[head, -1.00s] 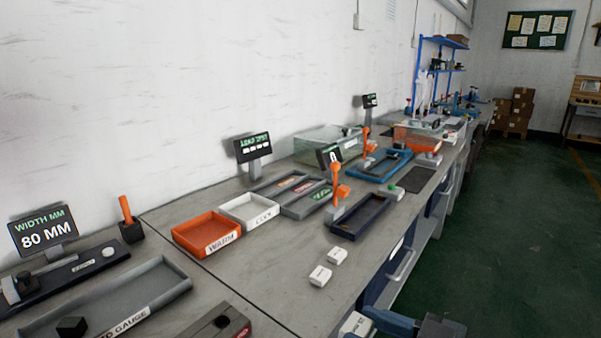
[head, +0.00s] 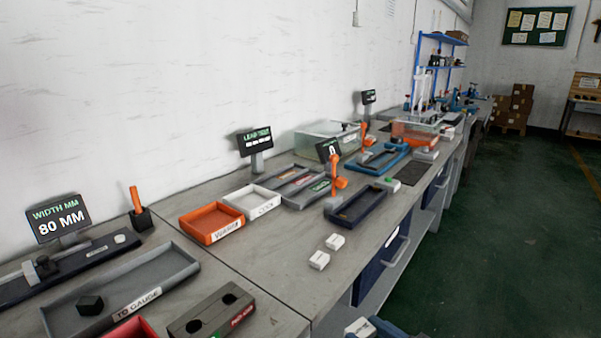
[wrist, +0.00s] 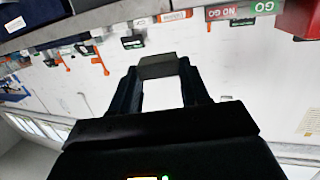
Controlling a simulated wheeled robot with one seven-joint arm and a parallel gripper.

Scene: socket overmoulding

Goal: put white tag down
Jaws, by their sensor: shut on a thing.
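My gripper (wrist: 160,82) is shut on a white tag (head: 360,328), which shows with dark print at the bottom edge of the head view, in front of the bench. In the wrist view the held piece looks like a shaded grey block (wrist: 158,66) between the fingertips. Most of my gripper is cut off below the head view. Two similar white tags, a farther one (head: 335,241) and a nearer one (head: 319,260), lie on the bare bench top near its front edge.
The grey bench (head: 285,262) is clear around the two tags. Behind them stand an orange tray (head: 197,232), a white tray (head: 262,211) and a dark blue tray (head: 345,217). A grey block with holes (head: 212,315) sits at the near left.

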